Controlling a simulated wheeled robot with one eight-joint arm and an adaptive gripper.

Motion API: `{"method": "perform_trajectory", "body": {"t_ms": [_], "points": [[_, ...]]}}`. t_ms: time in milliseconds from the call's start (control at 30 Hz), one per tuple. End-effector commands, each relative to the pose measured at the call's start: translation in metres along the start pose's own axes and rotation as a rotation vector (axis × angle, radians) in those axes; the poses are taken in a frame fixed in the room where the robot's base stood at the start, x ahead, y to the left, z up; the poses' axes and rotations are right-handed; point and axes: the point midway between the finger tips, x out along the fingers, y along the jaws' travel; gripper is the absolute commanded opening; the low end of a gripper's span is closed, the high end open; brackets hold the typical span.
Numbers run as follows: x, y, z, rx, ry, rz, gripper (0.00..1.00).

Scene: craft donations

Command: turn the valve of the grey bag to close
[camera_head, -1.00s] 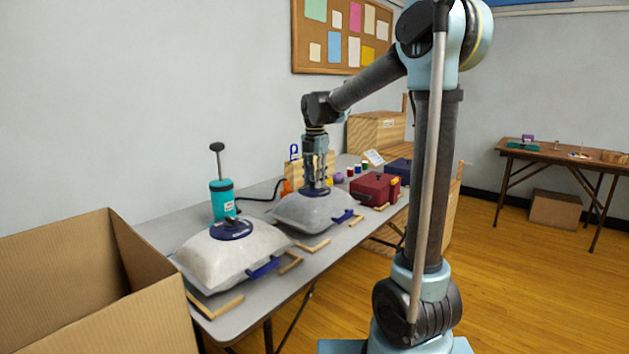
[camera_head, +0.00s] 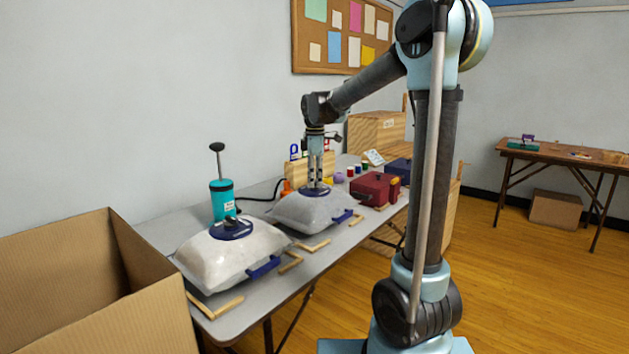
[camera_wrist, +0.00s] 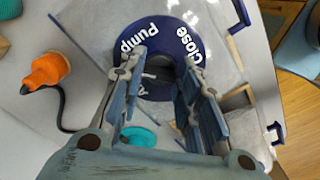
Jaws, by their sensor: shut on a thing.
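The grey bag (camera_head: 302,214) lies on the table, the farther of two plump bags. Its round dark blue valve (camera_head: 316,191) is on top; in the wrist view the valve disc (camera_wrist: 157,30) carries the white words "Pump" and "Close". My gripper (camera_head: 317,184) points straight down over it. In the wrist view the fingers (camera_wrist: 161,66) stand on both sides of the valve's middle part, shut on it. The fingers partly hide the middle, so I cannot tell exactly where the valve points.
A paler bag (camera_head: 225,262) with its own blue valve lies nearer. A teal pump (camera_head: 222,200) stands behind it. An orange nozzle (camera_wrist: 47,70) on a black hose lies beside the grey bag. A red box (camera_head: 374,190) sits to the right; an open carton (camera_head: 150,250) stands at front left.

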Motion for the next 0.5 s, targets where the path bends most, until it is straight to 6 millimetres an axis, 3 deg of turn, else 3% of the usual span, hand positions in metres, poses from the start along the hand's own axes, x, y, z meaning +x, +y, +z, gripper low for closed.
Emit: {"method": "perform_trajectory", "body": {"t_ms": [500], "points": [[0.0, 0.0001, 0.0003, 0.49, 0.0, 0.0, 0.07]]}}
